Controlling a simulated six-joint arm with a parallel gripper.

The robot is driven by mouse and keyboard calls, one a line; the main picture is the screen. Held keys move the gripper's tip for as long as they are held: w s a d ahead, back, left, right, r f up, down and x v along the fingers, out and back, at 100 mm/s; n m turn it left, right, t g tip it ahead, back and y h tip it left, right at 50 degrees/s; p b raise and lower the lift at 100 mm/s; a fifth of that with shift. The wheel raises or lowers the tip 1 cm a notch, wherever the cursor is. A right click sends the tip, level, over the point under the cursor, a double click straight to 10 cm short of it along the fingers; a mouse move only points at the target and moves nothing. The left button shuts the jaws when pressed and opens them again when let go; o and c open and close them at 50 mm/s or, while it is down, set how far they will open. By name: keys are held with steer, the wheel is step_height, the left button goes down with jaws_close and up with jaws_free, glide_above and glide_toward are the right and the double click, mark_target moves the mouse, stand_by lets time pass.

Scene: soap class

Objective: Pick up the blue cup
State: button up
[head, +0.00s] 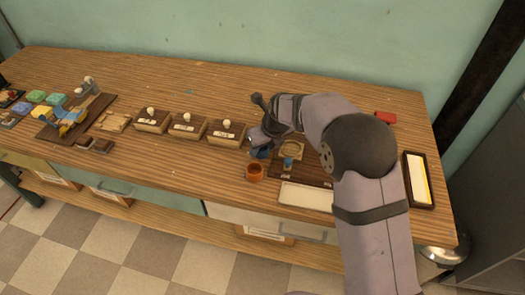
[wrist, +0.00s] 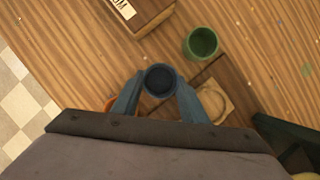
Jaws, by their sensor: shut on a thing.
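The blue cup (wrist: 160,79) is upright between my two fingers in the wrist view, with its dark round opening facing the camera. My gripper (wrist: 160,88) is shut on it, one finger on each side. In the head view my gripper (head: 261,146) is over the middle right of the table, left of the dark board. There, the cup is mostly hidden by the gripper and hard to tell from the bluish fingers. I cannot tell whether the cup touches the table.
An orange cup (head: 255,172) stands close in front of my gripper. A green cup (wrist: 201,43) stands beyond the blue one. A dark board (wrist: 232,78) bears a pale ringed plate (wrist: 213,101). Several wooden boxes (head: 188,126) stand to the left; the table's back is mostly clear.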

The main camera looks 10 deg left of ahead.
steer(key=r+n, duration=0.1)
steer(key=r, duration=0.1)
steer(key=r+n+g, duration=0.1)
steer(key=r+n, duration=0.1)
steer(key=s+d+r+n+y, duration=0.1)
steer(key=r+n, duration=0.1)
steer(key=r, duration=0.1)
steer(key=shift+g+b, duration=0.3)
steer(key=shift+g, duration=0.1)
steer(key=s+d+r+n+g+h+p, duration=0.35)
steer(key=s+d+n+p, duration=0.25)
steer(key=d+n+p, duration=0.45)
steer(key=s+d+r+n+g+h+p, duration=0.25)
steer(key=s+d+r+n+p, duration=0.2)
steer(key=d+n+p, duration=0.65)
steer(key=w+a+f+n+t+b, duration=0.4)
steer(key=w+a+n, duration=0.3)
steer(key=n, duration=0.9)
steer(key=w+a+f+n+t+b, duration=0.4)
steer(key=w+a+n, duration=0.3)
steer(key=n, duration=0.9)
steer(key=shift+w+t+b, duration=0.3)
steer(key=shift+w+b, duration=0.35)
steer(key=shift+b, duration=0.1)
